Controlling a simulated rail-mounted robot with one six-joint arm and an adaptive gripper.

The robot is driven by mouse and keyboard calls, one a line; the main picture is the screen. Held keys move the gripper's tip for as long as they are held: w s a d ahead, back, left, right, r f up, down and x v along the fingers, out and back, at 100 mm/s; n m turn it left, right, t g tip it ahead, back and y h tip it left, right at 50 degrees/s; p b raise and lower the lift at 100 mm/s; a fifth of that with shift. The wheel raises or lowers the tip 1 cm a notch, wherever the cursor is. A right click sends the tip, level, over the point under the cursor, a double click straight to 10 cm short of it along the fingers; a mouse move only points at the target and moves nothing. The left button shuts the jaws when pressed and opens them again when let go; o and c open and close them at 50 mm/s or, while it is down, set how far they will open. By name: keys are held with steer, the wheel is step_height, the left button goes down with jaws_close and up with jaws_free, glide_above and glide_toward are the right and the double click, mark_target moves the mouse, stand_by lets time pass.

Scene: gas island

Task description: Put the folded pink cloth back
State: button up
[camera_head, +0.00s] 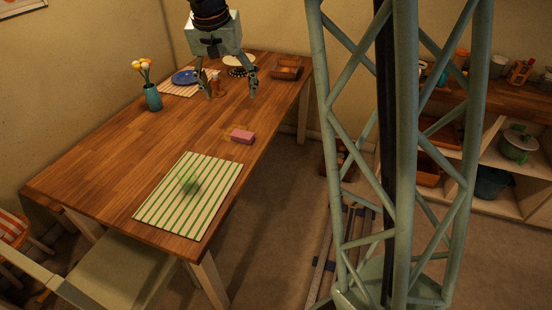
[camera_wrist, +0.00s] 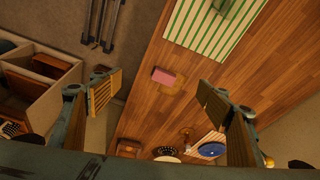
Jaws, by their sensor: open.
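The folded pink cloth (camera_head: 243,136) lies on the wooden table (camera_head: 130,135) near its right edge, partly over or beside a flat tan patch. In the wrist view the pink cloth (camera_wrist: 163,77) shows between and beyond my fingers. My gripper (camera_head: 230,94) is open and empty, above the far part of the table and apart from the cloth. Its two spread fingers also frame the wrist view. No finger touches the cloth.
A green-striped mat (camera_head: 160,213) with a green object (camera_head: 190,183) lies at the near end. Shelves (camera_head: 520,185) are at right. The middle tabletop is clear.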

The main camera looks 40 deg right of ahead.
steer(key=s+a+r+n, duration=0.2)
steer(key=s+a+r, duration=0.3)
steer(key=s, duration=0.5)
steer(key=s+a+r+n, duration=0.1)
steer(key=s+a+r, duration=0.1)
steer(key=s+r, duration=0.65)
steer(key=s+a+f+n+y, duration=0.1)
steer(key=s+a+n, duration=0.1)
steer(key=s, duration=1)
steer(key=s+a+f+n+t+y, duration=0.1)
steer(key=s+a, duration=0.4)
steer(key=s, duration=0.8)
steer(key=shift+s+n, duration=0.2)
steer(key=shift+n, duration=0.7)
